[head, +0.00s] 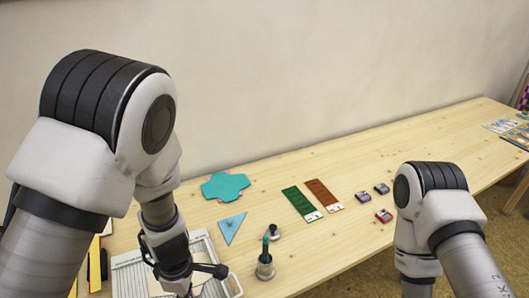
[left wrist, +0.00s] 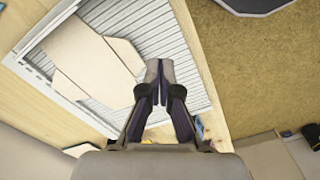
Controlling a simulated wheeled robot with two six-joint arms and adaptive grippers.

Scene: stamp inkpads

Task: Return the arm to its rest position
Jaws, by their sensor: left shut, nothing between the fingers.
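My left gripper shows in the left wrist view (left wrist: 160,72), where its fingers are shut with nothing between them. It hangs above a white ribbed tray (left wrist: 108,15) that carries a pale flat board (left wrist: 88,52). In the head view, my left arm comes down from the left and its wrist is over that tray (head: 130,275); the fingertips are near the bottom edge and hard to make out. My right arm is at the lower right of the head view, with its gripper out of the picture.
On the wooden table (head: 330,240) lie a teal mat (head: 225,187), a blue triangle (head: 230,227), a green strip (head: 299,202), a brown strip (head: 322,194) and several small inkpads (head: 383,215). A dark-handled stamp (head: 265,262) stands right of the tray. A wall closes off the back.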

